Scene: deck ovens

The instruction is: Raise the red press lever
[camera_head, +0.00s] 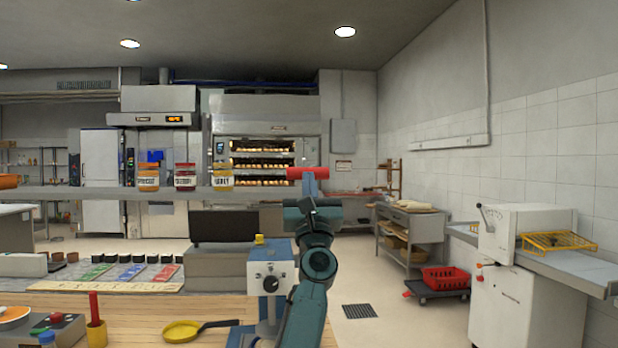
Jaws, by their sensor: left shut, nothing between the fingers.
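A red horizontal bar (294,173), which looks like the handle of the press lever, shows a little right of the picture's middle, above the counter. My left arm rises from the bottom, and my left gripper (309,182) is shut and empty, its fingertips overlapping the middle of the bar. I cannot tell whether they touch it. The lever's arm and pivot are hidden behind my gripper and arm. My right gripper is not in view.
A grey-blue machine with a dial (268,278) stands just left of my arm. A yellow pan (182,331), a red stick in a yellow holder (94,305) and a button box (52,328) are on the counter. Jars (185,176) stand on a shelf.

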